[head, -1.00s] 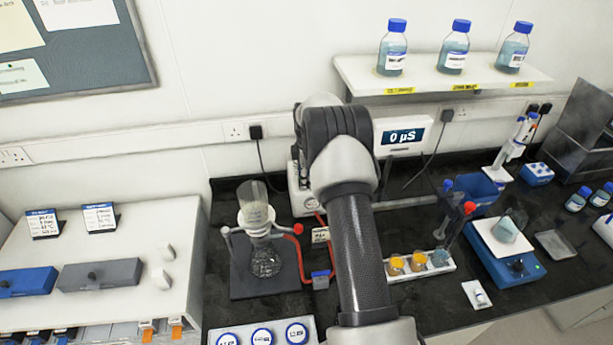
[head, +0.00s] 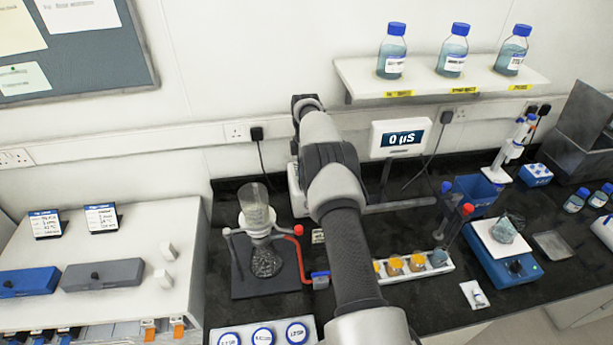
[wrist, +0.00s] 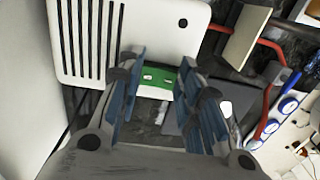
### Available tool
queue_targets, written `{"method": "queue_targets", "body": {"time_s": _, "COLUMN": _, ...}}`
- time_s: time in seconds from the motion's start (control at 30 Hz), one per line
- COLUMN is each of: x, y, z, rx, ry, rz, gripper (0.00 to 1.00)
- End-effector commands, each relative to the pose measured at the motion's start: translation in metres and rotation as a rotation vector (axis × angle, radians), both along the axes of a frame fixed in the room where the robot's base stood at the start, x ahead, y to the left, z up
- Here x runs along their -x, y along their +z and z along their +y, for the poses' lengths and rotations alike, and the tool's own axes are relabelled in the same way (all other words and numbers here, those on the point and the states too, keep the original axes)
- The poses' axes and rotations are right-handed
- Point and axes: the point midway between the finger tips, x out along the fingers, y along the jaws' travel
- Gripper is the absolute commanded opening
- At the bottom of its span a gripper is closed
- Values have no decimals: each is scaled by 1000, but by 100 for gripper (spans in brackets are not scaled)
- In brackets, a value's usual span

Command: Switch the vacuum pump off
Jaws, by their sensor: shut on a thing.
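The vacuum pump is a white box (wrist: 165,35) with dark vent slots, seen close up in the wrist view. In the head view only a sliver of it (head: 297,192) shows beside my arm. A green switch part (wrist: 155,78) with two small light marks sits at the pump's edge. My gripper (wrist: 158,68) has its blue-grey fingers on either side of the green part and is shut on it. In the head view my arm hides the gripper and most of the pump. I cannot tell the switch's position.
A filter flask (head: 265,255) with a red hose stands left of my arm. A rack of small jars (head: 412,266) and a balance (head: 505,262) are to the right. Bottles stand on the shelf (head: 440,80) above. A white display (head: 400,138) reads 0 µS.

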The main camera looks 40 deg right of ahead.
Motion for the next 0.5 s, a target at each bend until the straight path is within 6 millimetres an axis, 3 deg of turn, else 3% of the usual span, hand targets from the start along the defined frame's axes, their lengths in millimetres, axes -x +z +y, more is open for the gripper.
{"method": "queue_targets", "body": {"time_s": 0.13, "x": 0, "y": 1, "z": 0, "rx": 1, "ry": 0, "rz": -2, "gripper": 9}}
{"method": "queue_targets", "body": {"time_s": 0.17, "x": 0, "y": 1, "z": 0, "rx": 1, "ry": 0, "rz": -2, "gripper": 35}}
{"method": "queue_targets", "body": {"time_s": 0.43, "x": 0, "y": 0, "z": 0, "rx": 0, "ry": 0, "rz": -1, "gripper": 53}}
{"method": "queue_targets", "body": {"time_s": 0.5, "x": 0, "y": 0, "z": 0, "rx": 0, "ry": 0, "rz": -1, "gripper": 53}}
